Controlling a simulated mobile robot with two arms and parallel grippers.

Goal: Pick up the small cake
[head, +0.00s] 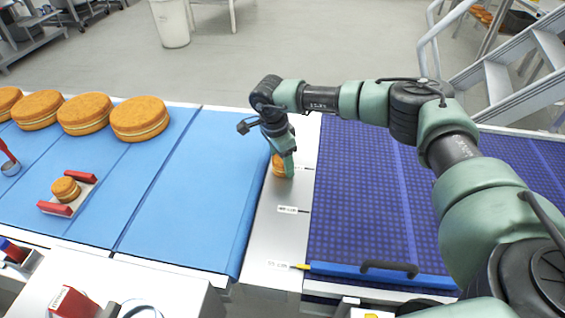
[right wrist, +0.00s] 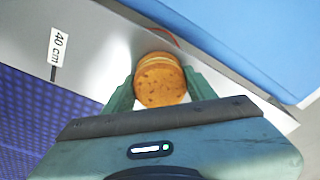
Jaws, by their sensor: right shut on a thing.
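A small round cake (right wrist: 160,80), golden brown with a pale filling line, is between the two green fingers of my right gripper (right wrist: 160,92) in the right wrist view. The gripper is shut on it. In the head view the same cake (head: 278,166) shows at the metal strip between the two belts, partly hidden by my right gripper (head: 287,168). I cannot tell whether it touches the strip. Another small cake (head: 66,189) sits between red blocks on a small holder on the blue belt. My left gripper is not in view.
Several large round cakes (head: 140,119) stand along the far edge of the blue belt (head: 190,190). The dark blue patterned belt (head: 355,200) at the right is clear, with a blue bar and black handle (head: 388,268) at its near edge. The metal strip (head: 285,228) carries length labels.

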